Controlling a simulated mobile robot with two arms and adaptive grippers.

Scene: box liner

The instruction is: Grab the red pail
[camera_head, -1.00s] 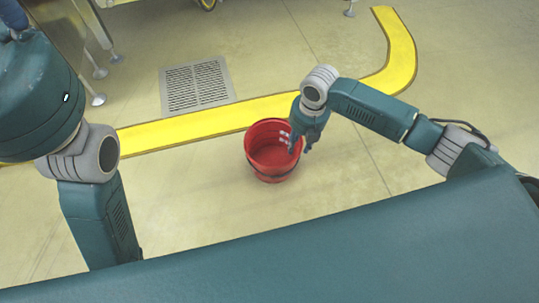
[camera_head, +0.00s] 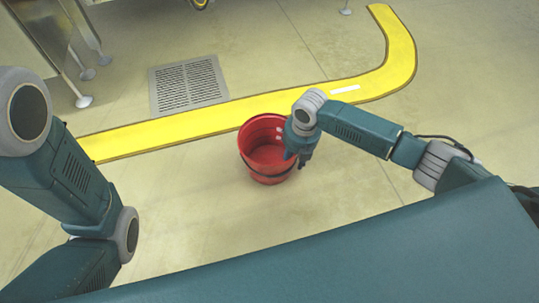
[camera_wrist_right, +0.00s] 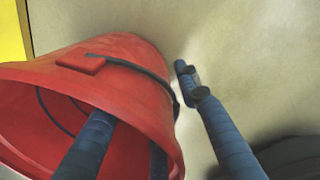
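The red pail (camera_head: 262,160) stands upright on the floor in the middle of the head view, its open top facing up. My right gripper (camera_head: 299,158) is at the pail's right rim. The pail fills the left of the right wrist view (camera_wrist_right: 140,98), with a dark handle and a red lug on its side. There my right gripper (camera_wrist_right: 143,90) is open, with its fingers on both sides of the pail wall: one outside, apart from it, and at least one over the opening. My left arm shows at the left of the head view, but its gripper does not.
A yellow floor stripe (camera_head: 175,124) runs behind the pail and curves away at the right. A floor grate (camera_head: 188,84) lies behind the stripe at the left. Metal legs with round feet (camera_head: 84,101) stand at the upper left. The floor around the pail is clear.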

